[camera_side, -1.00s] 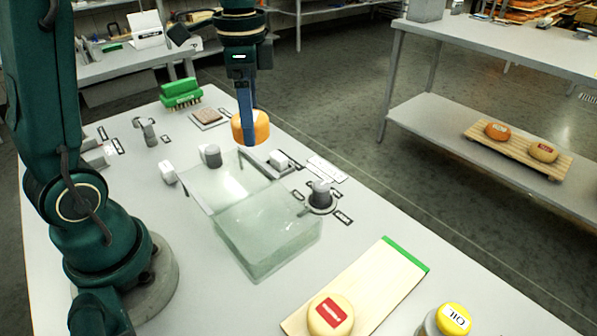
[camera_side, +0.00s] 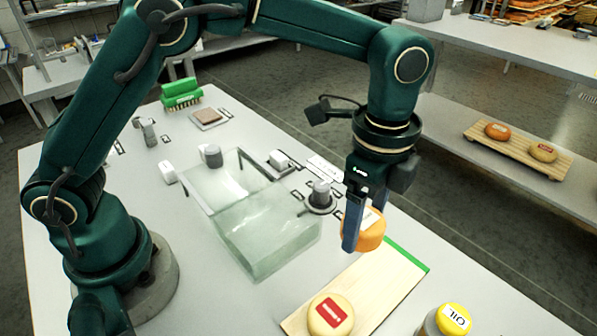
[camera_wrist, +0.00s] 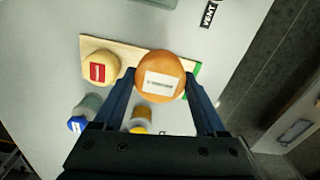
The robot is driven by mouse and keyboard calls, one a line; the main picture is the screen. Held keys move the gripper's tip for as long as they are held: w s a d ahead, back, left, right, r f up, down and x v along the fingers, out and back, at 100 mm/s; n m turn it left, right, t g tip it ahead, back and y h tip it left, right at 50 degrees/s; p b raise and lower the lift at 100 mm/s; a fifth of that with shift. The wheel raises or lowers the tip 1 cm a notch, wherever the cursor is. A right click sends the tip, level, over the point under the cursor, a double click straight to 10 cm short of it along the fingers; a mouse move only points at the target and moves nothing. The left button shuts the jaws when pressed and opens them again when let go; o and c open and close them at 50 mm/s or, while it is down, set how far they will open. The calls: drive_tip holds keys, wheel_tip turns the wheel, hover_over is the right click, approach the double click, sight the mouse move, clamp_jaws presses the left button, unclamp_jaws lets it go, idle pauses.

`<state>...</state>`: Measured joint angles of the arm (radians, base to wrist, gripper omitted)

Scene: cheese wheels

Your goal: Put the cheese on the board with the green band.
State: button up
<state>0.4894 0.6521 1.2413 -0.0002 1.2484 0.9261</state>
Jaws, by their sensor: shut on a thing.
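My gripper (camera_side: 364,222) is shut on an orange cheese wheel (camera_side: 371,236) with a white label. It holds the wheel in the air near the green-banded end of the wooden board (camera_side: 372,287). The wrist view shows the orange cheese (camera_wrist: 160,77) between my two fingers, in front of the board (camera_wrist: 90,44). The green band (camera_side: 407,254) crosses the board's far end and is partly covered by the cheese in the wrist view. A pale yellow cheese with a red label (camera_side: 330,315) lies on the board's near end; it also shows in the wrist view (camera_wrist: 100,68).
A clear glassy tank (camera_side: 268,238) stands left of the board. A yellow-capped oil container (camera_side: 452,319) stands right of the board's near end. A grey-black knobbed item (camera_side: 320,195) and a green brush (camera_side: 181,94) are farther back. Two cheeses lie on a slatted rack (camera_side: 517,150) on another bench.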

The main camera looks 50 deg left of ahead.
hover_over(373, 285)
wheel_tip(373, 285, down, 3)
drive_tip(key=shift+r, duration=0.15)
drive_tip(key=shift+f, duration=1.95)
drive_tip(key=shift+f, duration=0.1)
drive_tip(key=o, duration=1.4)
